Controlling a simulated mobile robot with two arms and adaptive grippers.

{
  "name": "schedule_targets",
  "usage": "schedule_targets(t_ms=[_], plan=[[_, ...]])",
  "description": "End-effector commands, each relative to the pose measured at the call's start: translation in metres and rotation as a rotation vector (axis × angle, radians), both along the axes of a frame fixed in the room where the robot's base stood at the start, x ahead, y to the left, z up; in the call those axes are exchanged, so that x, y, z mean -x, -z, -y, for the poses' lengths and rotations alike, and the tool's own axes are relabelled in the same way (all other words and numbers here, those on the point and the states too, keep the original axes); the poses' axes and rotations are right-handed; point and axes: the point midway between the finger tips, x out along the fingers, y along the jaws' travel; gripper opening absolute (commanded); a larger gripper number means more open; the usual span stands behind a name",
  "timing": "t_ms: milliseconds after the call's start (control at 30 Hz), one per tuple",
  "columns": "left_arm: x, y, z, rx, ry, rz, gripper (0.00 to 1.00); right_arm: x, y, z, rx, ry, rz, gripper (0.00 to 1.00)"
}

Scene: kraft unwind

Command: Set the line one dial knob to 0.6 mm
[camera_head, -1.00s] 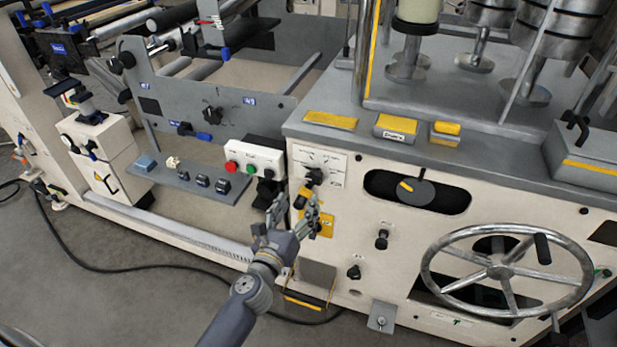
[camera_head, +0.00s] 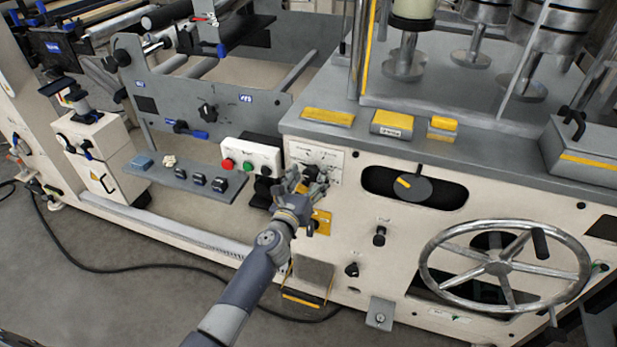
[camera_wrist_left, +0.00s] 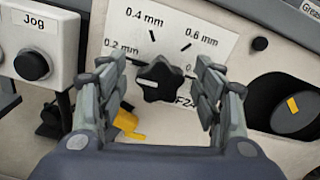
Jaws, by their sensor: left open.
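The dial knob (camera_wrist_left: 160,82) is black and lobed, on a white scale plate (camera_wrist_left: 185,22) marked 0.2 mm, 0.4 mm and 0.6 mm. A pale mark on the knob seems to lie toward its left side, nearest the 0.2 mm side; I cannot tell its exact setting. My left gripper (camera_wrist_left: 160,92) is open, with one finger on each side of the knob and visible gaps between. In the head view my left gripper (camera_head: 306,186) is in front of the plate (camera_head: 322,156) and partly hides the knob. My right gripper is not in view.
A Jog button box (camera_wrist_left: 35,55) is close to the left finger; its red and green buttons show on the box (camera_head: 250,157) in the head view. A black dial with a yellow pointer (camera_head: 408,184) and a large handwheel (camera_head: 500,268) are to the right.

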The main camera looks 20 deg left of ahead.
Motion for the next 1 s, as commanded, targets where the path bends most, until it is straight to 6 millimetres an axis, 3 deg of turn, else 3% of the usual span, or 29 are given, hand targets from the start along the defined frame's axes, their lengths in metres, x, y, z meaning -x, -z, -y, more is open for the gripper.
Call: schedule_targets(t_ms=[33, 233, 667, 1000], plan=[[0.0002, 0.0001, 0.0001, 0.000, 0.000, 0.000, 0.59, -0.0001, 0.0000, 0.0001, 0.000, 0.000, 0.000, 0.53], [0.0003, 0.0001, 0.0000, 0.000, 0.000, 0.000, 0.15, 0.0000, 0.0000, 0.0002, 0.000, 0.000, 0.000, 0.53], [0.0005, -0.0001, 0.0003, -0.060, 0.000, 0.001, 0.15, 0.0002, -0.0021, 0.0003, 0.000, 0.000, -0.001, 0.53], [0.0007, -0.0007, 0.0018, -0.309, 0.000, 0.010, 0.15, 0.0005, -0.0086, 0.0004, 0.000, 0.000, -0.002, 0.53]])
